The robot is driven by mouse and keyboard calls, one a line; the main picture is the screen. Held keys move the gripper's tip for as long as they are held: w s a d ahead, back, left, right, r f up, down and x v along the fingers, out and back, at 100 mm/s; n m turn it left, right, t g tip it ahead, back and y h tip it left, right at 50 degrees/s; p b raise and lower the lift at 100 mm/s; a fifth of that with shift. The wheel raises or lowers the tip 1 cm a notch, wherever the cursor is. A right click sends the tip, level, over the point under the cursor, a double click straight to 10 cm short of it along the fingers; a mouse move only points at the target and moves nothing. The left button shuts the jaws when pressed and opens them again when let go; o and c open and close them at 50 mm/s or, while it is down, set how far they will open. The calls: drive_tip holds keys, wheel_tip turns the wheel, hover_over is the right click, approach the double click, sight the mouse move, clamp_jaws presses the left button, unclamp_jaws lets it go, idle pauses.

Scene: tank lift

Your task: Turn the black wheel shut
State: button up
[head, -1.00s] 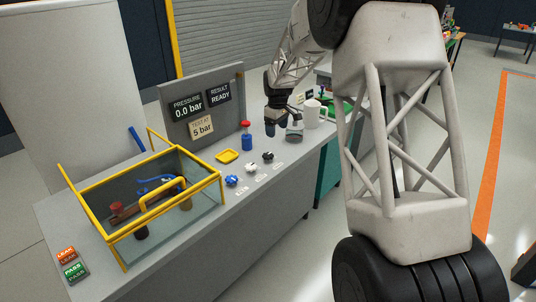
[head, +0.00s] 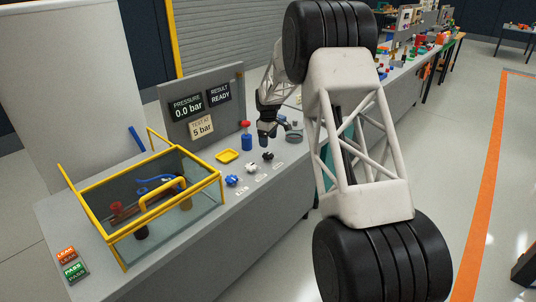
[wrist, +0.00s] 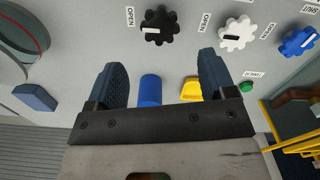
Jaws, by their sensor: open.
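The black wheel (head: 267,156) is the farthest of three small wheels along the bench front. In the wrist view the black wheel (wrist: 160,27) lies beyond the fingertips, near the top edge, with an OPEN label on its left. My gripper (head: 267,133) points down over the bench, just behind the black wheel in the head view. In the wrist view my gripper (wrist: 163,62) is open, with nothing held between its fingers and the wheel apart from them.
A white wheel (wrist: 237,33) and a blue wheel (wrist: 299,40) stand to the right. A grey round dish (head: 294,137) is right of my gripper.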

sight(268, 154)
drive_tip(key=shift+f, duration=0.15)
drive_tip(key=shift+f, duration=3.75)
drive_tip(key=shift+c, duration=0.2)
drive_tip(key=c, duration=0.9)
